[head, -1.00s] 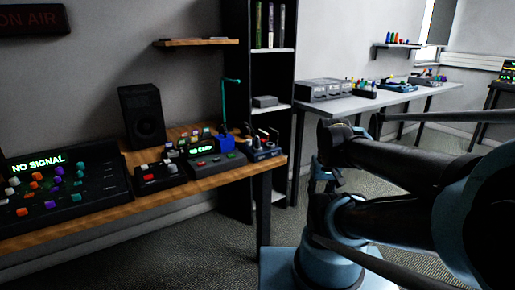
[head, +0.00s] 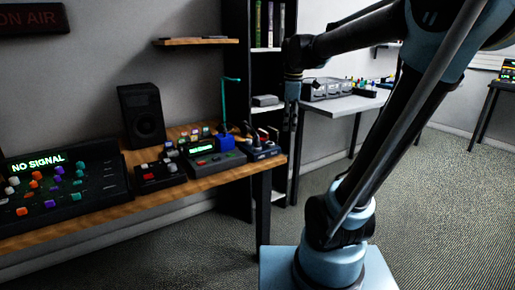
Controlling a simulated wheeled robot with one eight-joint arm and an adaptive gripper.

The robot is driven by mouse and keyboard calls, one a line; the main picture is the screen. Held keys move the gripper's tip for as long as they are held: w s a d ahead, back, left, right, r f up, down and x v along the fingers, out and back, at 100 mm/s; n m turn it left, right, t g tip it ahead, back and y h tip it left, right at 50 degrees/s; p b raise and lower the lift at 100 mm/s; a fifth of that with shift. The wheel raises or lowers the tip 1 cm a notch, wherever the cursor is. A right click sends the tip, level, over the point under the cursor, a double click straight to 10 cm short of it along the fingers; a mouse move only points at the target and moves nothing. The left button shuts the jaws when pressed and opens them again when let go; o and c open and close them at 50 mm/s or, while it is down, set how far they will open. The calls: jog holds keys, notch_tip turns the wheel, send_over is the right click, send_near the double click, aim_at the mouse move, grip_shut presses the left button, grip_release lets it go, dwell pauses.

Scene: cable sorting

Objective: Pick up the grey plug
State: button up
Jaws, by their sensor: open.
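I cannot make out the grey plug for certain. A small dark box (head: 262,151) with several upright pieces on it, dark and pale, stands at the right end of the wooden table; the pieces are too small to tell apart. My gripper (head: 290,124) hangs down from my raised arm, just right of this box in the picture and above the table's right end. It is open, and I see nothing held in it. Its fingertips are small and dark against the shelf.
A black shelf unit (head: 236,60) stands behind. A grey table (head: 345,105) with devices is at the back right. Carpet is clear at right.

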jog(key=w+a+r+n, duration=0.4)
jog(key=w+a+n, duration=0.2)
jog(key=w, duration=0.1)
jog(key=n, duration=0.5)
send_over(257, 139)
jog(key=shift+g, duration=0.4)
jog(key=f, duration=1.6)
jog(key=shift+w, duration=0.2)
grip_shut()
